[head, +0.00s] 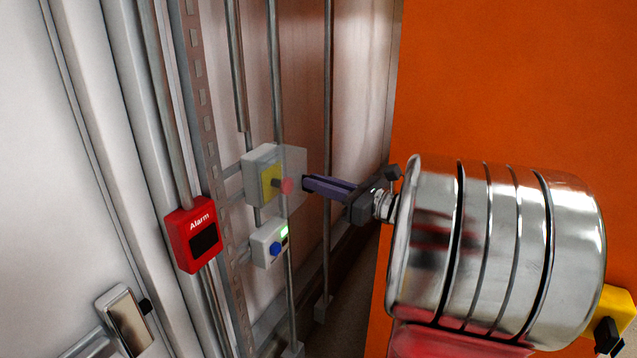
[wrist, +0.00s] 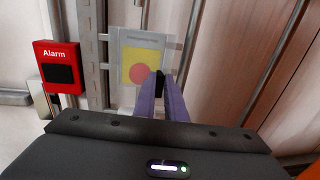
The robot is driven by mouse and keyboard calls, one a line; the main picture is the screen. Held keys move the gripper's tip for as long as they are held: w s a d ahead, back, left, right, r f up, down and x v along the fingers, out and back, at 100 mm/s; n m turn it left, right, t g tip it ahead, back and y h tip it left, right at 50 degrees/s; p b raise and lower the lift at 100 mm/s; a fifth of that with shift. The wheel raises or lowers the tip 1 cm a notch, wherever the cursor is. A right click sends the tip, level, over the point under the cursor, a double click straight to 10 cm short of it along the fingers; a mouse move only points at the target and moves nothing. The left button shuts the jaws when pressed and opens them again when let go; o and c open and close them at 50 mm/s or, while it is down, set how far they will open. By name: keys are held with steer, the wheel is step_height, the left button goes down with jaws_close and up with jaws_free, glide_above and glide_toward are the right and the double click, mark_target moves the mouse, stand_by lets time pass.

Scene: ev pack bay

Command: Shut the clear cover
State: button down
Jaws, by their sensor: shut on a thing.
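The clear cover (head: 296,160) is a see-through panel in front of a pale grey box (head: 257,162) with a yellow face (head: 271,184) and a red button (head: 285,186). In the wrist view the cover (wrist: 171,50) overlaps the yellow face (wrist: 132,53), and the button (wrist: 139,74) shows pinkish through it. I cannot tell whether the cover is flush with the box. My gripper (head: 305,185) has purple fingers at the cover's right edge. In the wrist view the fingers (wrist: 161,78) are shut on a small dark part there, apparently the cover's tab.
A red Alarm box (head: 193,234) is left of the covered box. A small grey box with a blue knob (head: 268,243) sits just below it. Vertical pipes (head: 328,120) run beside and behind. An orange panel (head: 510,75) fills the right. A metal handle (head: 125,318) is at lower left.

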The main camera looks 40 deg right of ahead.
steer(key=c, duration=2.2)
jaws_free()
steer(key=shift+d+r, duration=0.15)
steer(key=shift+d, duration=0.2)
steer(key=o, duration=0.4)
steer(key=shift+w, duration=0.3)
steer(key=shift+s+a, duration=0.1)
steer(key=v, duration=1.3)
steer(key=shift+s+d, duration=0.25)
